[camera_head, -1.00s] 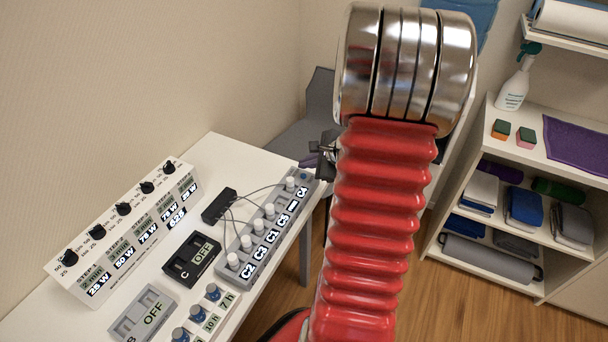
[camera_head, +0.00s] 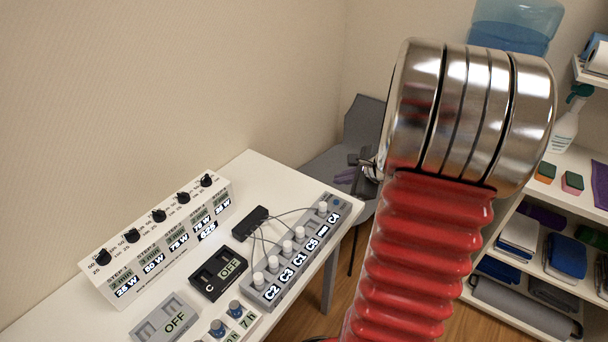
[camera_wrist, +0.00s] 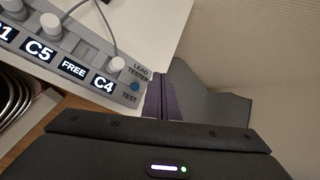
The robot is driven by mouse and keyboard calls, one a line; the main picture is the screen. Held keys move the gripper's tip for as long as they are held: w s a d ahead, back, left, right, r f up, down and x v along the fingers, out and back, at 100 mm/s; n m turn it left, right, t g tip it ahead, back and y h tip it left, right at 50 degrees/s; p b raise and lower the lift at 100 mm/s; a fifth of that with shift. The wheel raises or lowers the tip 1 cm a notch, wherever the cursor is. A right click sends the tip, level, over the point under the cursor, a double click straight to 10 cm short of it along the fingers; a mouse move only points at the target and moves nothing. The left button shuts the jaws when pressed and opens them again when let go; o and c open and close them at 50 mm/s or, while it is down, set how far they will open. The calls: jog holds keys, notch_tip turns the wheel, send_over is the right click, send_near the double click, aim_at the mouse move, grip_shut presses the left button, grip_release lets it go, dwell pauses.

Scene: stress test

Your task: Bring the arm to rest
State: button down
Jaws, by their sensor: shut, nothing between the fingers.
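My arm rises at the right of the middle in the head view, with a ribbed red sleeve (camera_head: 420,255) and a polished metal joint (camera_head: 470,115) on top. My gripper (camera_head: 346,177) shows only in part, left of the arm, with the rest hidden behind it. In the wrist view, the two dark fingers of my gripper (camera_wrist: 162,95) lie together, shut and empty. They appear beyond the end of the grey lead tester (camera_wrist: 85,62), in front of a grey chair. The lead tester also stands on the table in the head view (camera_head: 300,247).
A grey chair (camera_head: 365,118) stands behind the gripper. Shelves (camera_head: 575,160) with towels and a spray bottle (camera_head: 565,130) stand at right.

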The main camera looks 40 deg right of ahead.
jog(key=s+a+n, duration=0.1)
jog(key=s+a+f+n+g+y, duration=0.1)
jog(key=a+n, duration=0.1)
jog(key=s+a+n, duration=0.1)
jog(key=a, duration=0.1)
jog(key=shift+s+a+f+n+g+y, duration=0.15)
jog(key=shift+f+n+g+y, duration=0.15)
jog(key=shift+f+g+y, duration=0.1)
jog(key=s+a+r+n, duration=0.3)
jog(key=a+r+n, duration=0.2)
jog(key=a, duration=0.5)
jog(key=s+a+r+n+g+h, duration=0.1)
jog(key=s+a+r+n, duration=0.2)
jog(key=a+n, duration=0.7)
jog(key=s+a+r+n, duration=0.3)
jog(key=a+r+n, duration=0.4)
jog(key=a, duration=0.4)
jog(key=shift+n+g, duration=0.4)
jog(key=shift+a+r, duration=0.1)
dwell(0.5)
